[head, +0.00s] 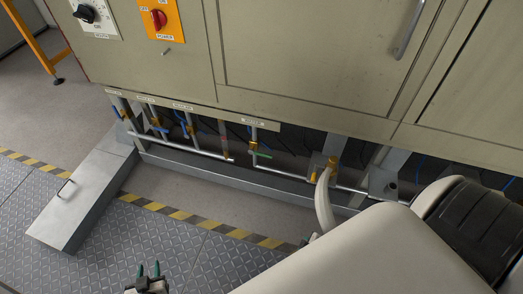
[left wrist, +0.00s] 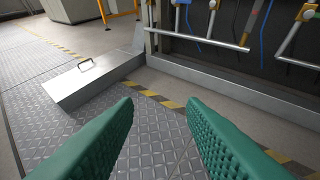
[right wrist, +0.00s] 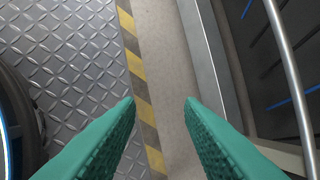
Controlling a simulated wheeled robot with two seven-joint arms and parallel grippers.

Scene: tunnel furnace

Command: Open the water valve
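A row of pipes with valves runs under the furnace cabinet in the head view. Several have blue handles, such as the blue valve handle (head: 154,129), and one has a green valve handle (head: 260,154). The left wrist view shows the lower pipes and a brass fitting (left wrist: 245,39). My left gripper (head: 149,271) is low in front of the pipes, apart from them; its fingers (left wrist: 160,104) are open and empty. My right gripper (right wrist: 160,101) is open and empty above the floor edge.
A grey metal cover with a handle (head: 80,200) lies sloping at the left of the pipes. A low metal rail (head: 205,165) runs before them. Yellow-black tape (head: 180,214) edges the tread-plate floor. A hose (head: 324,200) hangs from a fitting further right.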

